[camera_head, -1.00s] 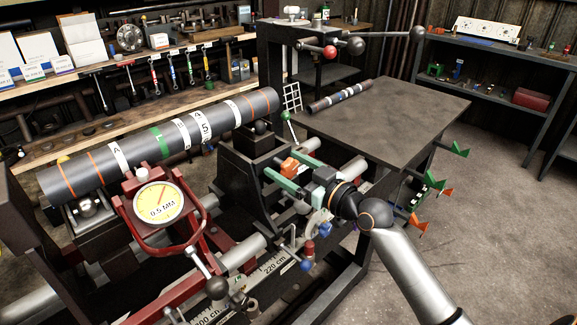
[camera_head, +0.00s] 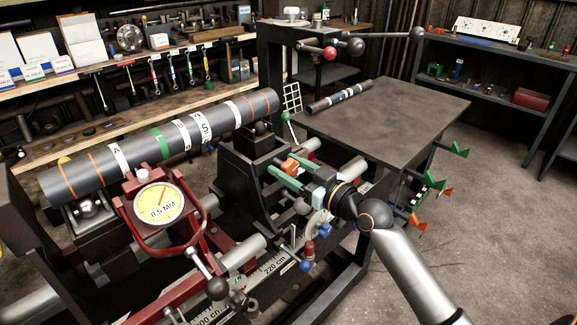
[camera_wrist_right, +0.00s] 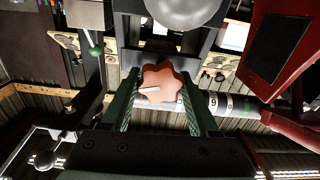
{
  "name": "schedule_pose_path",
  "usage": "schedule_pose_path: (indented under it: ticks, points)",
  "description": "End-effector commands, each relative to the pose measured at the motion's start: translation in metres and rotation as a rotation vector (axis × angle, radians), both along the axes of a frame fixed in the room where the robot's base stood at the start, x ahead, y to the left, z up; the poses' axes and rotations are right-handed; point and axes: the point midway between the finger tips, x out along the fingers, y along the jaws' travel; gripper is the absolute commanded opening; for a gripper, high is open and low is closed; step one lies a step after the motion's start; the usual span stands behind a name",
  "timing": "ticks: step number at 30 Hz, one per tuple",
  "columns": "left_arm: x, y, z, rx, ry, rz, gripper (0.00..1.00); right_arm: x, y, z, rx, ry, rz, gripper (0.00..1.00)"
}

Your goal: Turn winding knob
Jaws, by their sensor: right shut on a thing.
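An orange lobed winding knob (camera_head: 290,165) sits on the side of the dark support block under the right end of the long shaft. In the right wrist view the knob (camera_wrist_right: 166,84) lies between the green finger pads, and a white mark on its face points left. My right gripper (camera_head: 288,172) reaches in from the lower right and is shut on the knob; its fingers partly hide it. The long grey shaft (camera_head: 165,145) with white, green and orange bands rests on the supports. My left gripper is not in view.
A round dial gauge (camera_head: 158,202) in a red frame stands left of the gripper. A dark table (camera_head: 400,105) behind the arm holds a small shaft (camera_head: 340,96). Levers with red and blue ball ends (camera_head: 308,254) sit just below the gripper.

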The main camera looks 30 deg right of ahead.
Motion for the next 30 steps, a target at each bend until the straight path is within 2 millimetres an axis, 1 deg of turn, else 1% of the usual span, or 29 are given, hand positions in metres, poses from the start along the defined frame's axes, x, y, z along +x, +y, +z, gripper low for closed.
schedule_pose_path:
  ticks: [4, 8, 12, 15, 30]
  points:
    - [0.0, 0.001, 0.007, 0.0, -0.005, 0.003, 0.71, 0.0, 0.0, 0.002, 0.066, 0.024, 0.0, 0.05]
    - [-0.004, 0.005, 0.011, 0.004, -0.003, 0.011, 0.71, 0.0, -0.001, 0.002, 0.158, 0.052, 0.0, 0.05]
    - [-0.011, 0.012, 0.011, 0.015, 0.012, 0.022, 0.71, 0.0, -0.001, 0.003, 0.277, 0.091, -0.001, 0.05]
    - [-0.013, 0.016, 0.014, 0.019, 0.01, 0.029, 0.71, 0.001, -0.002, 0.003, 0.367, 0.121, -0.001, 0.05]
    - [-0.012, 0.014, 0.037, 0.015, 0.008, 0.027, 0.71, 0.001, -0.003, 0.001, 0.813, 0.263, -0.001, 0.05]
